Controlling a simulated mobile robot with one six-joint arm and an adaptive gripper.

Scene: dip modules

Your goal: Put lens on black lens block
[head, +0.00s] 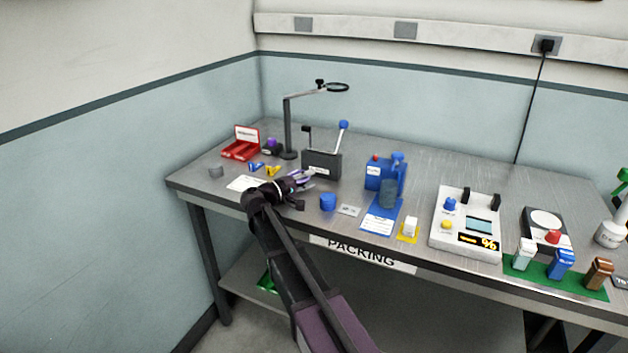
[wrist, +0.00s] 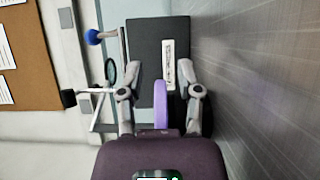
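A small black block with a purple round part on top (head: 271,147) stands at the back left of the bench, beside the red box; I cannot tell whether it is the lens block. I cannot make out the lens for certain. A small grey round piece (head: 216,171) lies near the bench's left edge. My gripper (head: 305,178) is low over the bench, in front of a dark box with a blue-knobbed lever (head: 322,164). In the wrist view its fingers (wrist: 161,72) are apart, with the box's face (wrist: 146,50) beyond them. A purple bar (wrist: 160,106) shows between the fingers; I cannot tell whether it is my gripper's own part.
A magnifier stand (head: 288,130) rises behind the dark box. A red open box (head: 240,150) is left of it. A white card (head: 243,183) lies left of my gripper.

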